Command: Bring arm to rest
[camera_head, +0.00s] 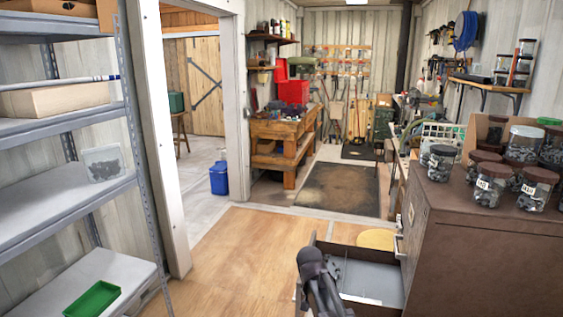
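A dark grey part of my arm (320,284) rises from the bottom edge, a little right of the middle. Its rounded upper end stands in front of an open drawer (372,283). I see no gripper fingers, so whether my gripper is open or holds anything is hidden.
A brown cabinet (480,262) with several jars on top stands close on the right. A metal shelf (62,212) with a green tray (92,299) stands on the left. The wooden floor (235,265) between is clear. A workbench (280,130) and blue cooler (219,179) stand farther back.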

